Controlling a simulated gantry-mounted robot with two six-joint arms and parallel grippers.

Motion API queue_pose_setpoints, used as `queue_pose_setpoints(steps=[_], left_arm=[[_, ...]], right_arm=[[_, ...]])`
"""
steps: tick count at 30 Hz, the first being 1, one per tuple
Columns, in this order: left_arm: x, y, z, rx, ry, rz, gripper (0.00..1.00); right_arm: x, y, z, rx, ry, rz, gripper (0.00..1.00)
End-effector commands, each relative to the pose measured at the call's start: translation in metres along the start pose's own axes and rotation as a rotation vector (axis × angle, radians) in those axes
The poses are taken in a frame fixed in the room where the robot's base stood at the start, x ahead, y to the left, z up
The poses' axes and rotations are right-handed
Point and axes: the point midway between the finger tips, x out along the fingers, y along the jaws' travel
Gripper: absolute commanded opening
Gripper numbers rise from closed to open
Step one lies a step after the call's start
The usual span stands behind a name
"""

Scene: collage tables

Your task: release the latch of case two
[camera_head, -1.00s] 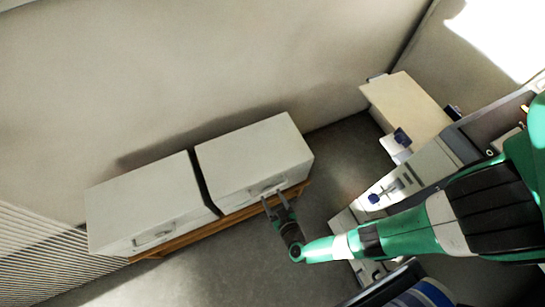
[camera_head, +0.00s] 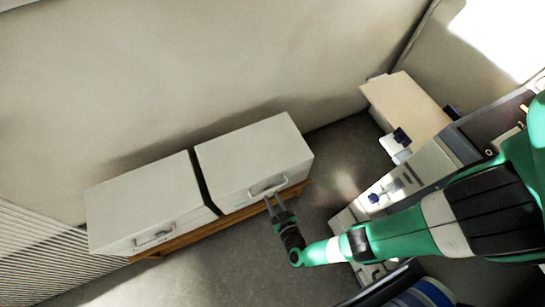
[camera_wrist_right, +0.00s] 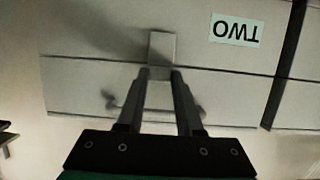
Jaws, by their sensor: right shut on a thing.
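Case two (camera_head: 255,155) is the right one of two white cases in the head view. Its carry handle (camera_head: 268,186) is on the front face. In the right wrist view its label TWO (camera_wrist_right: 237,30) appears upside down, beside a small grey latch (camera_wrist_right: 162,47) across the lid seam. My right gripper (camera_head: 273,200) is at the front of case two, and in the right wrist view its two fingers (camera_wrist_right: 159,76) are shut on the lower part of the latch. The latch plate looks flat against the case. My left gripper is not in view.
The other white case (camera_head: 150,205) stands to the left, across a narrow dark gap. Both cases rest on a wooden bench (camera_head: 172,246) against the wall. A beige-topped unit (camera_head: 408,108) and grey equipment stand at the right. The floor before the bench is clear.

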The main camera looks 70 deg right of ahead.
Motion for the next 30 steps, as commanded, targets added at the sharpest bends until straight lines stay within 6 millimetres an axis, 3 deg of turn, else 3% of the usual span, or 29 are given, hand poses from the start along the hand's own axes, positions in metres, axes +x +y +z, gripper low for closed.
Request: queue_pose_setpoints(steps=[16,17,21,30], left_arm=[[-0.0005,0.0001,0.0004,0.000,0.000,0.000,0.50],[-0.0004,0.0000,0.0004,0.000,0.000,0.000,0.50],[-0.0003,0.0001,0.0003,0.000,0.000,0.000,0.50],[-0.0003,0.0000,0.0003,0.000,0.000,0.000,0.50]], right_arm=[[-0.0041,0.0002,0.0024,0.001,0.053,-0.012,0.00],[-0.0041,0.0001,0.0022,0.001,0.053,-0.012,0.36],[-0.0041,0.0000,0.0020,0.001,0.054,-0.012,0.62],[-0.0043,-0.0002,0.0022,0.001,0.052,-0.013,0.65]])
